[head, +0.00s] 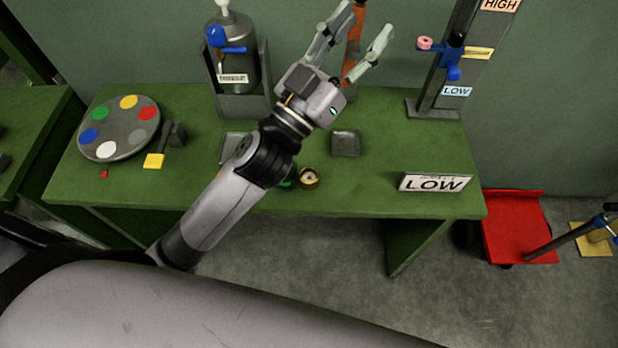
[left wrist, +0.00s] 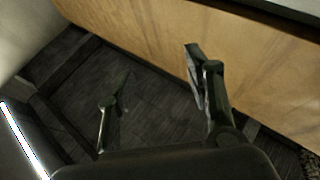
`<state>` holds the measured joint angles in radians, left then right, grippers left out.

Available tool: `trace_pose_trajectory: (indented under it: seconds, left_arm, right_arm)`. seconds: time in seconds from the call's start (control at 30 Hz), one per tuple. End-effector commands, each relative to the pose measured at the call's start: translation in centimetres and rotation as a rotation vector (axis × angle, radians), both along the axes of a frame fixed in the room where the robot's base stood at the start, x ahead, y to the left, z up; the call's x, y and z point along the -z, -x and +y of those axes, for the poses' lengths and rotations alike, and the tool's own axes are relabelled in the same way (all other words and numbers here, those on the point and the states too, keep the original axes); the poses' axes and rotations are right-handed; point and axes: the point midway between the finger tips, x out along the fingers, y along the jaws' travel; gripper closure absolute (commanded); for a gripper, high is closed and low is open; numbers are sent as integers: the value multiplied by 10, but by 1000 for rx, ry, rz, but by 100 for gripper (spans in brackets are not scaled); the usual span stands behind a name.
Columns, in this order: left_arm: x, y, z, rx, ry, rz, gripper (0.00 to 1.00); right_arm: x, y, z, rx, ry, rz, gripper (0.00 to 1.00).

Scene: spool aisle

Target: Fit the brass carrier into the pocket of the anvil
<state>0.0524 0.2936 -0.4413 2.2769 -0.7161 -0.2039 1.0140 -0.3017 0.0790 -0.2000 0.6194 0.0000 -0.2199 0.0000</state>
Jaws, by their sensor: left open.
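A small round brass-coloured piece (head: 309,178), probably the brass carrier, sits near the front edge of the green bench, just right of my left forearm. I cannot tell for sure which thing is the anvil. A shallow grey square piece (head: 345,143) lies on the bench behind the brass piece; another (head: 233,148) is partly hidden by my arm. My left gripper (head: 366,24) is raised above the back of the bench, fingers spread and empty, well away from the brass piece. In the left wrist view its open fingers (left wrist: 158,62) have nothing between them. My right gripper is out of view.
The green bench (head: 405,150) carries a disc with coloured spots (head: 119,128), a grey cylinder machine with blue lever (head: 237,70), a post (head: 450,65) marked HIGH and LOW, and a LOW sign (head: 435,183).

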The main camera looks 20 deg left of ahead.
Motion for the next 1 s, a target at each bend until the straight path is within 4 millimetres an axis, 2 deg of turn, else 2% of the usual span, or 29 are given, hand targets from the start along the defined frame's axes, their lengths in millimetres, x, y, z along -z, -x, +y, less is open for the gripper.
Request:
trace_pose_trajectory:
  seconds: [0.03,0.1,0.2,0.27,0.33,0.4,0.47,0.57,0.6,0.67,0.7,0.8,0.9,1.0]
  left_arm:
    - [-24,13,-25,116,-20,-111,52]
    - [-45,39,-60,295,-67,-235,52]
    - [-50,79,-106,561,-186,-353,52]
    - [-40,103,-128,719,-288,-389,52]
    - [-19,126,-147,890,-434,-393,52]
    - [13,141,-157,1042,-607,-355,52]
    - [44,148,-157,1148,-772,-288,52]
    - [97,145,-140,1257,-1069,-109,52]
    - [117,138,-127,1274,-1192,-12,52]
    - [143,125,-101,1264,-1368,148,52]
    - [156,114,-81,1236,-1477,263,52]
    - [173,87,-28,1110,-1693,546,52]
    - [175,66,17,959,-1824,776,52]
    - [171,55,46,841,-1888,923,52]
  right_arm:
    - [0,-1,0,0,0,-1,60]
    - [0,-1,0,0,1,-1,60]
    - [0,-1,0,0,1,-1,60]
    - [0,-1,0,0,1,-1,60]
    - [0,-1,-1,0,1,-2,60]
    - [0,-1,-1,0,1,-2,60]
    - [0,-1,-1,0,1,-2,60]
    - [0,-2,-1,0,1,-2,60]
    - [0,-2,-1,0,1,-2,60]
    - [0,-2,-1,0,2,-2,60]
    - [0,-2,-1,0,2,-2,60]
    - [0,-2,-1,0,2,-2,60]
    - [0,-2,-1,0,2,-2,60]
    - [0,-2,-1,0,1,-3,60]
